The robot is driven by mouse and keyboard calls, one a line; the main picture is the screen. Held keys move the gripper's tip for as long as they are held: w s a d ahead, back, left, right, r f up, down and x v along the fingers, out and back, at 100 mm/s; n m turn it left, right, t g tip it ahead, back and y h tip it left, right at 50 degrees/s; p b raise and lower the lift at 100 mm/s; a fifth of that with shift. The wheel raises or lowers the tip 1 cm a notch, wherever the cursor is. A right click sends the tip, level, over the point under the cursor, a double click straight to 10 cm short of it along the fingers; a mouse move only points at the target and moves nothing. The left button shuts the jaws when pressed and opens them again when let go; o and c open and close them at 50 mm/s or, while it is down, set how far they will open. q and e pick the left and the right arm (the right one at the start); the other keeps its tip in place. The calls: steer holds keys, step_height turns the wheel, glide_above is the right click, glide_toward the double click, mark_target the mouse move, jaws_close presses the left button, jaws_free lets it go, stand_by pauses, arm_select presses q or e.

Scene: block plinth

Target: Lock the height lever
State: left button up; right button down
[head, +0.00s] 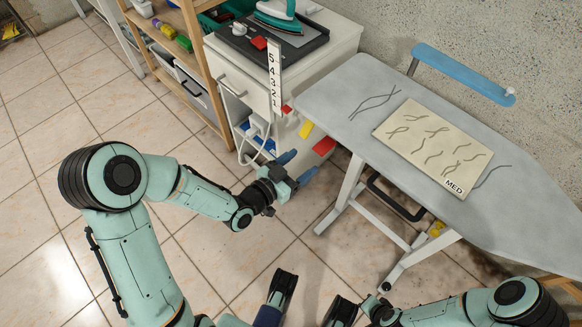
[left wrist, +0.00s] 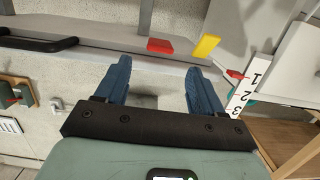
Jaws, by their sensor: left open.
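A yellow tab (head: 306,129) and a red tab (head: 324,146) stick out side by side from the near left edge of the grey ironing board (head: 335,98). The frames do not show which is the height lever. In the left wrist view the red tab (left wrist: 160,46) and the yellow tab (left wrist: 206,45) lie just beyond the fingertips. My left gripper (head: 297,167) is open and empty, short of the tabs, with its blue fingers apart; it also shows in the left wrist view (left wrist: 158,68).
A white numbered scale (head: 275,75) stands by the board's left end, its red pointer (head: 287,109) near 1. A white cabinet (head: 240,90) bears an iron (head: 279,14). A MED sheet (head: 430,145) lies on the board. A black handle (head: 396,200) hangs beneath. The tiled floor at left is clear.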

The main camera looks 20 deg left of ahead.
arm_select(q)
steer(key=v, duration=0.3)
arm_select(e)
steer(key=shift+s+a+r, duration=0.25)
steer(key=shift+s, duration=0.25)
arm_select(q)
steer(key=shift+f, duration=0.1)
